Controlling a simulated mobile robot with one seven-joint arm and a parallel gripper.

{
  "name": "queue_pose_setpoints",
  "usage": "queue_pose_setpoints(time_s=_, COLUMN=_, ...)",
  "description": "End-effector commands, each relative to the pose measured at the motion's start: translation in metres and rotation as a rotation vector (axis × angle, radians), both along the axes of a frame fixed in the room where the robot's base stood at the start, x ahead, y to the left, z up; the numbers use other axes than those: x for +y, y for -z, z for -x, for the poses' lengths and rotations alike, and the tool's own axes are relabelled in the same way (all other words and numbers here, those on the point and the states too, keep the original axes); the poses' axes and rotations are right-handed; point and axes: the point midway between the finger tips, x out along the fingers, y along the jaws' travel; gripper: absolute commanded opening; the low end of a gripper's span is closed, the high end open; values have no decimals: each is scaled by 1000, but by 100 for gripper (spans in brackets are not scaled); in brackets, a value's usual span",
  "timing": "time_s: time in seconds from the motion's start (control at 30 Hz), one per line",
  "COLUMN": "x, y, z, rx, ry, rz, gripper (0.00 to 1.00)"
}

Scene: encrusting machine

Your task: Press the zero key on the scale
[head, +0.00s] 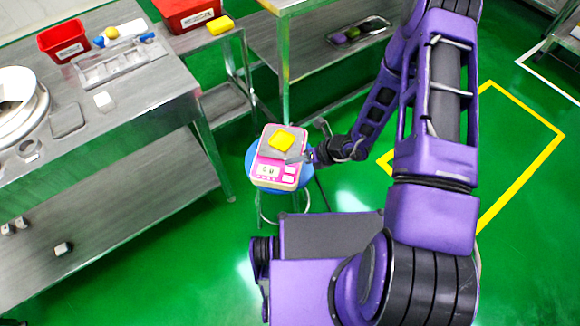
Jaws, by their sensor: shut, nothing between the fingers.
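The pink and white scale (277,179) stands on a round blue stool in the middle of the head view. Its front panel has a small display (268,171) and pale keys (289,174) to the right of it. The key labels are too small to read. A yellow block (282,140) lies on the scale's pan. My gripper (306,157) is shut and empty at the scale's right side, close to the pan edge and above the keys. I cannot tell whether its tips touch the scale.
The blue stool (251,160) stands on open green floor. A steel table (150,105) at left holds a red bin (63,41), a clear tray and metal parts. Another red bin (186,14) and a yellow block (220,25) sit behind. A steel shelf table (300,50) stands beyond the stool.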

Motion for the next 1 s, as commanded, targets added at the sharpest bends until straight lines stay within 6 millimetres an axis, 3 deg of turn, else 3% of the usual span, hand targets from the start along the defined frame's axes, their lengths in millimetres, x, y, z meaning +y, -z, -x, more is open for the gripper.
queue_pose_setpoints(time_s=0.03, x=0, y=-10, z=0, rx=-1, ry=0, rz=0, gripper=0)
queue_pose_setpoints(time_s=0.27, x=0, y=-28, z=0, rx=-1, ry=-1, rz=0, gripper=0)
queue_pose_setpoints(time_s=1.0, x=0, y=-27, z=0, rx=0, ry=0, rz=0, gripper=0)
